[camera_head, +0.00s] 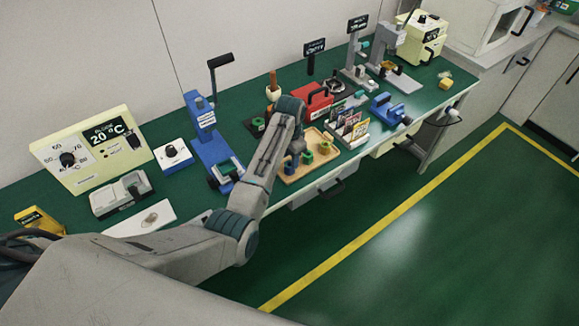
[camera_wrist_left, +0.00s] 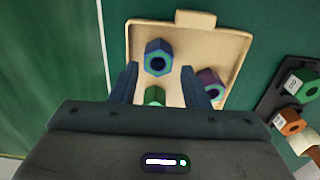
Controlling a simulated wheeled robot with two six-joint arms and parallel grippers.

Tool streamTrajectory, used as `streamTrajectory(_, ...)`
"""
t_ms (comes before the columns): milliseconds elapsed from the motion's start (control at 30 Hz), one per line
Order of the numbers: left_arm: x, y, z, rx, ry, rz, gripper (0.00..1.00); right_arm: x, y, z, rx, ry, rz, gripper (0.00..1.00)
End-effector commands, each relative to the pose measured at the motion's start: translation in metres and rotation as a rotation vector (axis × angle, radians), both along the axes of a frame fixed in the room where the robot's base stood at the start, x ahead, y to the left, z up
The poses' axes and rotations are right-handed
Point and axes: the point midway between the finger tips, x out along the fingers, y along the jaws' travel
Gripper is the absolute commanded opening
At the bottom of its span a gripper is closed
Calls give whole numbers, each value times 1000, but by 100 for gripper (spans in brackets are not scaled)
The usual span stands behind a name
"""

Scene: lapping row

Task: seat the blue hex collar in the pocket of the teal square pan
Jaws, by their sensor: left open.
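The blue hex collar (camera_wrist_left: 158,58) stands on a tan tray (camera_wrist_left: 228,44) in the left wrist view, its bore facing the camera. My left gripper (camera_wrist_left: 160,70) is open above the tray, with a finger on either side of the blue collar and nothing clamped. In the head view my left gripper (camera_head: 297,146) is over the tray (camera_head: 300,173), and my arm hides part of it. A green collar (camera_wrist_left: 155,96) and a purplish collar (camera_wrist_left: 210,83) are on the same tray. I cannot make out the teal square pan in either view. My right gripper is not in view.
A blue press (camera_head: 212,150) stands left of the tray. A card rack (camera_head: 350,128) and a blue vise (camera_head: 388,108) stand to its right, a red box (camera_head: 315,101) behind. In the wrist view a dark holder (camera_wrist_left: 278,100) with labelled pieces lies right of the tray.

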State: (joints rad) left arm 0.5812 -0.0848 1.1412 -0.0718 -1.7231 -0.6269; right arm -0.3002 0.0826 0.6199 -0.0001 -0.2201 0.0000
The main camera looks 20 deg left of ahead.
Motion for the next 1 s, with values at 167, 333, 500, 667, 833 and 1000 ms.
streamTrajectory(167, -2, -2, -25, 1, 4, 0, 42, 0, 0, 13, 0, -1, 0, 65)
streamTrajectory(333, -1, -3, -41, 0, 1, 0, 42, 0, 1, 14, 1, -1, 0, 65)
streamTrajectory(500, -1, -2, -42, 0, 0, 0, 42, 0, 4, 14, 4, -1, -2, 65)
streamTrajectory(667, -1, -2, -42, 0, 0, 0, 20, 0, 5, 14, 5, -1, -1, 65)
streamTrajectory(833, -1, -2, -42, 0, 0, 0, 8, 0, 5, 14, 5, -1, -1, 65)
streamTrajectory(1000, -1, -2, -41, 0, 0, 0, 8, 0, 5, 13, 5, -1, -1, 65)
